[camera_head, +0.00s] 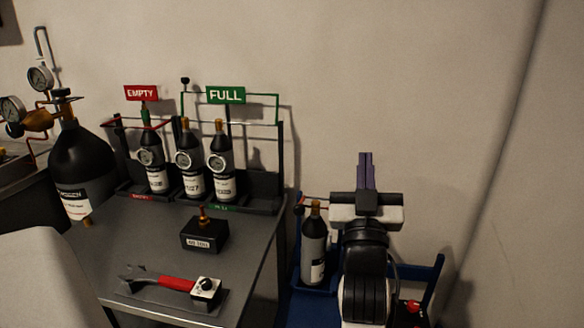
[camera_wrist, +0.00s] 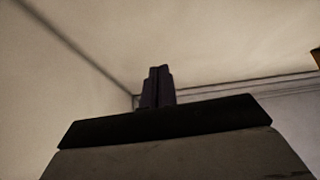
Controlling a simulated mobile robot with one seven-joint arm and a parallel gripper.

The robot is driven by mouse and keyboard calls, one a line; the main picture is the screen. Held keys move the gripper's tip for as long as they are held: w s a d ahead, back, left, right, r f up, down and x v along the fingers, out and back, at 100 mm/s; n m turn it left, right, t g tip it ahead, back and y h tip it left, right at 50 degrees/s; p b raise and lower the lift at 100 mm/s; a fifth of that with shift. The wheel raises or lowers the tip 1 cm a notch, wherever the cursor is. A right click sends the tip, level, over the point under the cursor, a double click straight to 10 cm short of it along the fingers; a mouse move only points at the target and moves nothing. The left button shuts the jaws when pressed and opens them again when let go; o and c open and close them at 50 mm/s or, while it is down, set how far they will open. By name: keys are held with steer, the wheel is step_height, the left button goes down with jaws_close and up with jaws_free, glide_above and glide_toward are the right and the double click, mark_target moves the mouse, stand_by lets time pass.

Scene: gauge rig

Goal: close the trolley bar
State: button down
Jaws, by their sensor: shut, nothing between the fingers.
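The blue trolley (camera_head: 437,272) stands right of the bench, low in the head view, largely hidden by my arm. A dark bottle (camera_head: 313,250) with a white label stands upright in its left part. The fingers also show in the wrist view (camera_wrist: 157,88), against bare wall and ceiling.
The bench (camera_head: 262,262) holds a rack with several bottles under EMPTY (camera_head: 141,93) and FULL (camera_head: 226,95) signs. A large cylinder (camera_head: 82,160) with gauges stands left. Bare wall lies behind my gripper.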

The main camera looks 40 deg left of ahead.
steer(key=w+d+f+m+g+h+p, duration=0.3)
steer(key=w+d+f+m+h+p, duration=0.3)
steer(key=w+h+p, duration=0.25)
steer(key=s+a+f+g+y, duration=0.1)
steer(key=s+a, duration=0.6)
steer(key=s, duration=0.2)
steer(key=s+a+f+y, duration=0.1)
steer(key=s+a, duration=0.5)
steer(key=s, duration=0.3)
steer(key=a+p+x, duration=0.1)
steer(key=p+x, duration=0.2)
steer(key=x, duration=0.6)
steer(key=f, duration=0.2)
steer(key=s+f, duration=0.1)
steer(key=shift+s+a+f, duration=0.1)
steer(key=shift+a+f, duration=0.1)
steer(key=shift+f, duration=0.2)
